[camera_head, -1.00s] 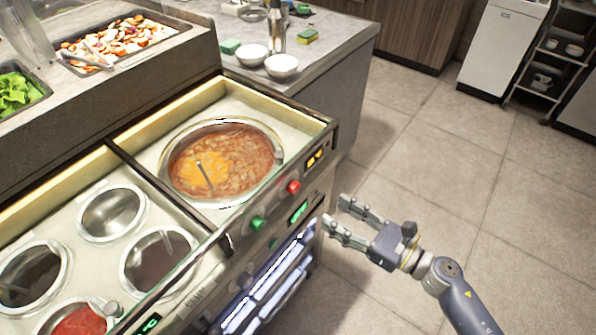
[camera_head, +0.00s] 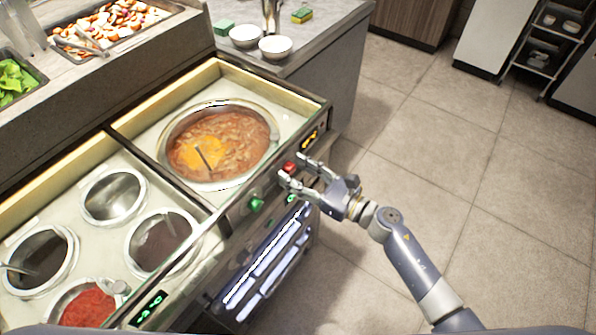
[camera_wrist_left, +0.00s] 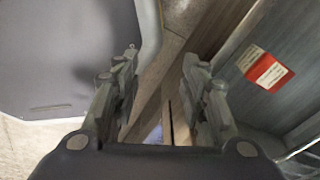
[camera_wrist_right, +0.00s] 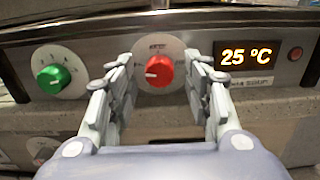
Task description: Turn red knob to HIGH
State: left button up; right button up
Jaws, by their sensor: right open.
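The red knob (camera_wrist_right: 159,70) is on a white round dial on the front panel. In the right wrist view its white mark points left; the dial print is too small to read fully. My right gripper (camera_head: 293,168) is open, with its fingers in front of the panel on both sides of the red knob, which also shows in the head view (camera_head: 289,168). I cannot tell whether the fingers touch it. My left gripper (camera_wrist_left: 160,65) is open and empty in the left wrist view, and is not in the head view.
A green knob (camera_wrist_right: 53,79) is left of the red one. A display (camera_wrist_right: 243,56) reading 25 °C and a small red button (camera_wrist_right: 295,53) are to the right. A soup pot (camera_head: 268,125) sits in the counter above. The floor (camera_head: 440,150) to the right is clear.

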jog(key=c, duration=0.9)
pick_arm(q)
jog(key=shift+s, duration=0.5)
pick_arm(e)
jog(key=shift+c, duration=0.9)
